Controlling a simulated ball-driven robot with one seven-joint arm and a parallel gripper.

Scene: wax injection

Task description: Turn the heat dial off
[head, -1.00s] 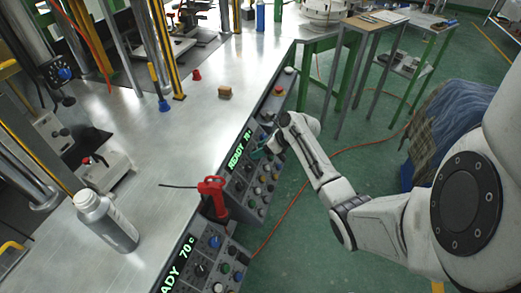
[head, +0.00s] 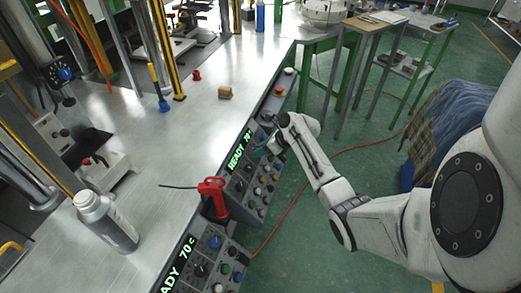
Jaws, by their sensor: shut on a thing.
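The control panel (head: 240,185) of the far station slopes down the bench's right side, with several dials and buttons. Its green display (head: 238,152) reads READY and 70-something. My gripper (head: 262,152) is at this panel, just right of the display, with its fingers against the upper controls. It is shut on a dial there; the dial itself is mostly hidden by the fingers, and I cannot read its setting. A second panel (head: 208,262) with a READY 70 C display (head: 180,265) is nearer, at the bottom.
A red-handled tool (head: 213,193) stands at the bench edge between the panels. An orange hose (head: 290,208) runs over the green floor.

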